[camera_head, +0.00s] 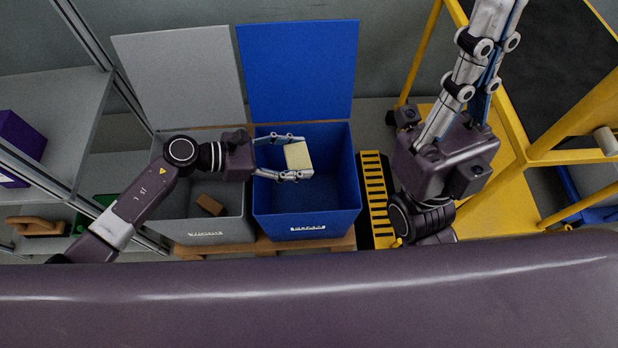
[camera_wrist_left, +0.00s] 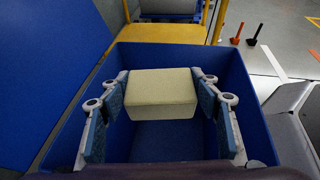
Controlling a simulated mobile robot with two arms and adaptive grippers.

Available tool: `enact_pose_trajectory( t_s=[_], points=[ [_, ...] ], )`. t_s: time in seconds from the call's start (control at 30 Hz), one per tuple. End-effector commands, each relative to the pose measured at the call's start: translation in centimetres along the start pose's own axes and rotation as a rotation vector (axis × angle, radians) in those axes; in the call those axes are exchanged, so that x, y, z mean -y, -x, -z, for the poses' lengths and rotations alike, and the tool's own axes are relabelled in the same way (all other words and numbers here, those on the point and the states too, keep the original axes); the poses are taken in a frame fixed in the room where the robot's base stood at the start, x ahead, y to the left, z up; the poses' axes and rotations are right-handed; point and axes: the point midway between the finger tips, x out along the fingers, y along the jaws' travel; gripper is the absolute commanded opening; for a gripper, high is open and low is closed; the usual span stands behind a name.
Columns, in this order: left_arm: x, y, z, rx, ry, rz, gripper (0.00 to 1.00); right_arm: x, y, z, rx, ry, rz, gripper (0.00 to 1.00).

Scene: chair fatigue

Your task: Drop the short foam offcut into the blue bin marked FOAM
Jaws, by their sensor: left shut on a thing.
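The short foam offcut (camera_head: 298,156) is a pale cream block. My left gripper (camera_head: 290,158) is shut on it and holds it over the open mouth of the blue bin (camera_head: 306,222). In the left wrist view the foam offcut (camera_wrist_left: 161,93) sits between the two fingers of the left gripper (camera_wrist_left: 162,100), with the blue bin's walls (camera_wrist_left: 240,75) around and below it. The bin's raised blue lid (camera_head: 297,70) stands behind. A small white label is on the bin's front; its lettering is too small to read. My right gripper (camera_head: 490,40) is raised at the right, its fingertips cut off by the top edge.
A grey bin (camera_head: 205,230) with a raised grey lid stands left of the blue bin and holds a brown block (camera_head: 210,205). A yellow slotted step (camera_head: 376,200) and a yellow frame (camera_head: 530,155) stand to the right. Grey shelving (camera_head: 50,115) is at the left.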

Motion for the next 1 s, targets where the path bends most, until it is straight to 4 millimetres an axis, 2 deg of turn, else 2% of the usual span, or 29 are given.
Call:
enact_pose_trajectory(
  t_s=[0.13,0.17,0.33,0.6,0.73,0.87,1.0],
  points=[
    [0.0,0.0,0.0,0.000,0.000,0.000,0.48,0.0,0.0,0.0,0.000,0.000,0.000,0.00],
    [0.0,0.0,0.0,0.000,0.000,0.000,0.59,0.0,0.0,0.0,0.000,0.000,0.000,0.00],
    [0.0,0.0,0.0,0.000,0.000,0.000,0.77,0.0,0.0,0.0,0.001,0.000,0.000,0.00],
    [0.0,0.0,0.0,0.000,0.000,0.000,0.77,0.0,0.0,0.0,0.001,0.000,0.000,0.00],
    [0.0,0.8,0.0,0.000,0.001,-0.001,0.77,0.0,0.0,0.0,0.001,0.001,-0.001,0.00],
    [-0.1,3.0,0.1,-0.003,0.000,-0.003,0.77,0.0,0.0,0.0,0.001,0.001,-0.001,0.00],
    [0.0,6.1,0.1,-0.004,0.000,-0.002,0.77,0.0,0.0,0.0,0.001,0.001,0.000,0.00]
  ],
)
